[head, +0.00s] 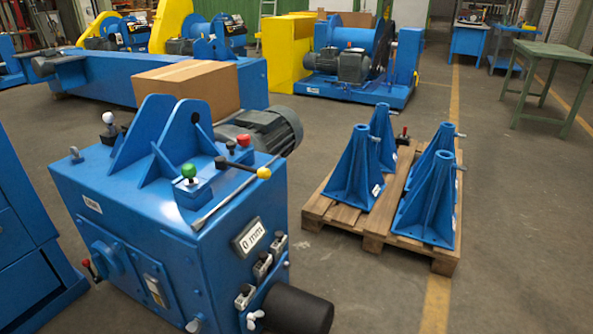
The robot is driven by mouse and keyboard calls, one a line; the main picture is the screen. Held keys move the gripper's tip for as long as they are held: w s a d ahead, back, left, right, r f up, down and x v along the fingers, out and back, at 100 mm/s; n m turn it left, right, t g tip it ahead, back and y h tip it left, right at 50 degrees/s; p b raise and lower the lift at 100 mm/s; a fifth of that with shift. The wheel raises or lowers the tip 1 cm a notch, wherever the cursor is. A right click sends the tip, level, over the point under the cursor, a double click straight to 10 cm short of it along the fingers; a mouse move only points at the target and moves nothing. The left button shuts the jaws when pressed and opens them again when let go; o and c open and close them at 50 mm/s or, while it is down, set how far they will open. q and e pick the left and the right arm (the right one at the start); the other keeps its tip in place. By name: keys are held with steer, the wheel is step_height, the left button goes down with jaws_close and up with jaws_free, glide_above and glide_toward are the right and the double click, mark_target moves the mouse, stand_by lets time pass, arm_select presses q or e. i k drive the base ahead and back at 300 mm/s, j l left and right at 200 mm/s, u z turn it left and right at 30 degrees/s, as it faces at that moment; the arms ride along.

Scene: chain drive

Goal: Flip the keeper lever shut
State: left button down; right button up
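A blue machine cabinet (115,205) stands at the front left, with several levers and knobs on it. A black lever with a yellow knob (264,173) lies nearly flat along the right of its top. A green knob (188,170) stands upright on a small blue block. A red knob (243,140) sits behind it, and a white-knobbed lever (108,118) stands at the back left. A red-tipped handle (86,264) is on the left side. I cannot tell which of these is the keeper lever, or whether it is shut. Neither gripper is in view.
A grey motor (262,130) is at the cabinet's back right and a black cylinder (297,311) juts from its front. A wooden pallet (343,216) with several blue stands is to the right. Another blue cabinet (25,225) is close on the left. Floor at the lower right is clear.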

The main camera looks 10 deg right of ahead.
mark_target(221, 163)
steer(key=i+l, duration=0.1)
steer(key=l, duration=2)
steer(key=i+u, duration=0.05)
